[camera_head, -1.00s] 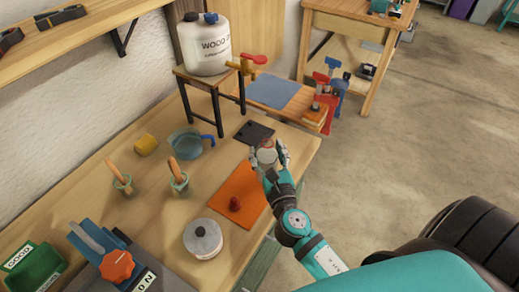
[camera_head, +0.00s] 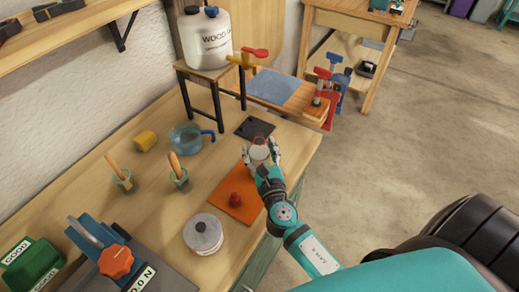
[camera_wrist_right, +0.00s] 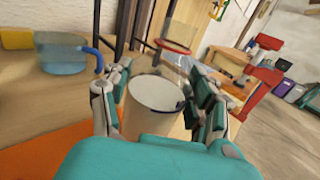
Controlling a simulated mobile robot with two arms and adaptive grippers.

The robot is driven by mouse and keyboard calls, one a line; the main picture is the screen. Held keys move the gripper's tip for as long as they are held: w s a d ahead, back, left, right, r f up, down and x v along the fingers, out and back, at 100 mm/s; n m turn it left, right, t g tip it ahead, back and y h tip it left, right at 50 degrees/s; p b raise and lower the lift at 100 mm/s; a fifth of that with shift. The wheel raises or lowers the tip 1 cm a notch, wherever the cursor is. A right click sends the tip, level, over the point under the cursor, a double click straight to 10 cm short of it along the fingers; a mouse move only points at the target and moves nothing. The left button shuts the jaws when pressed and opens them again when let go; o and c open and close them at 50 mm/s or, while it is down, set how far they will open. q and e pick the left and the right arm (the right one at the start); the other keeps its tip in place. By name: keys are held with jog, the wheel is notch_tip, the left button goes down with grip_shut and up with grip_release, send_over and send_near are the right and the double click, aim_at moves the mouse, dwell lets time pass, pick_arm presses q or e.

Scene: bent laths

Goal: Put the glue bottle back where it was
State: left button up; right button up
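In the head view the bottle (camera_head: 259,151) is upright or nearly so, by the far right corner of the orange mat (camera_head: 226,206). I cannot tell whether its base touches the bench. My left gripper is not in view.
A black plate (camera_head: 254,128) lies behind the bottle. A wood glue jug (camera_head: 204,38) with a tap stands on a small stand (camera_head: 215,76).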

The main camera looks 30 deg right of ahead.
jog(key=o, duration=0.3)
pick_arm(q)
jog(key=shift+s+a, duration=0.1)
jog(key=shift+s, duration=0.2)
pick_arm(e)
jog(key=shift+s+r, duration=0.1)
jog(key=shift+r, duration=0.05)
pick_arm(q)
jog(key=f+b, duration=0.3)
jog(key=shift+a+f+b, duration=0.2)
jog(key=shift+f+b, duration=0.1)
pick_arm(e)
jog(key=v, duration=1.1)
jog(key=shift+s+a, duration=0.1)
jog(key=shift+s, duration=0.3)
